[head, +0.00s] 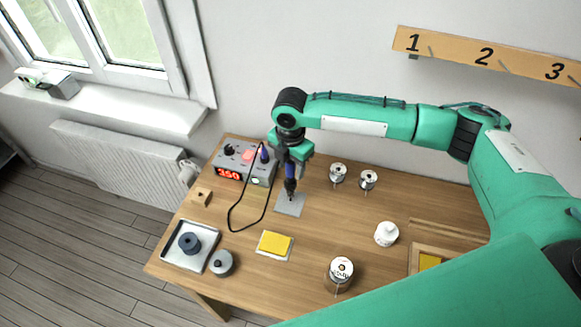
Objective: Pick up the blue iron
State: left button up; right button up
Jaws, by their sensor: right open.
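A black cord (230,212) loops from the station (231,160) over the table toward the iron. My left gripper is not in view.
The station has a red 350 display and a blue part. A numbered rack (450,48) hangs above.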

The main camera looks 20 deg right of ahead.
jog(key=shift+f, duration=0.2)
grip_shut()
jog(key=shift+r, duration=0.15)
